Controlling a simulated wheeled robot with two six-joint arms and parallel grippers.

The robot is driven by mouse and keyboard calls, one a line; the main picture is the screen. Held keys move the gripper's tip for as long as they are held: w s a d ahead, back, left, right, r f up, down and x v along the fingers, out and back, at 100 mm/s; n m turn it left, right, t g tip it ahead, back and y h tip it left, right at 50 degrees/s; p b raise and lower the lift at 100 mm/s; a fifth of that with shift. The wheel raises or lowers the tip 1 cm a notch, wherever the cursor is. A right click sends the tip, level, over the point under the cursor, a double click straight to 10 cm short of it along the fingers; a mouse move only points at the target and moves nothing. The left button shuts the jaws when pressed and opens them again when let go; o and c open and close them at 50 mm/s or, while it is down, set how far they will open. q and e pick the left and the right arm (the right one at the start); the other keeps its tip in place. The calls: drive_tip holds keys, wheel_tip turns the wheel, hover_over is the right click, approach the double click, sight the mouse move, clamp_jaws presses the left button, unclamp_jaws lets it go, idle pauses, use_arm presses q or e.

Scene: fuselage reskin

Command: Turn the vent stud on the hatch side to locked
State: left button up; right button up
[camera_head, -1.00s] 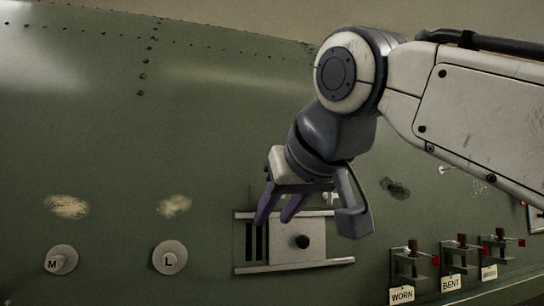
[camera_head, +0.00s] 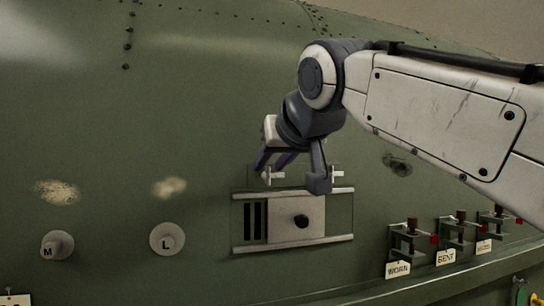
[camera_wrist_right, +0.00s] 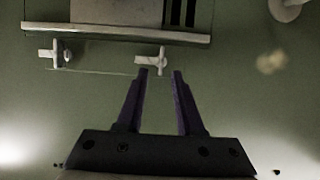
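The vent hatch (camera_head: 340,218) on the green fuselage has dark slots (camera_head: 254,220) at its left and a sliding plate with a black knob (camera_head: 301,221). Just above its top rail are two pale cross-shaped studs, a left one (camera_head: 270,176) and a right one (camera_head: 334,174). In the right wrist view, turned over, the slot-side stud (camera_wrist_right: 152,60) and the other stud (camera_wrist_right: 55,55) lie below the rail. My right gripper (camera_head: 270,166) is open and empty beside the slot-side stud. In the wrist view its fingertips (camera_wrist_right: 160,72) are close to that stud; contact cannot be told. My left gripper is out of view.
Round knobs marked M (camera_head: 58,246) and L (camera_head: 167,239) stand left of the hatch. Several clamps with tags, including WORN (camera_head: 398,270) and BENT (camera_head: 446,257), stand on a ledge at lower right. The skin above the hatch is mostly clear.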

clamp_jaws()
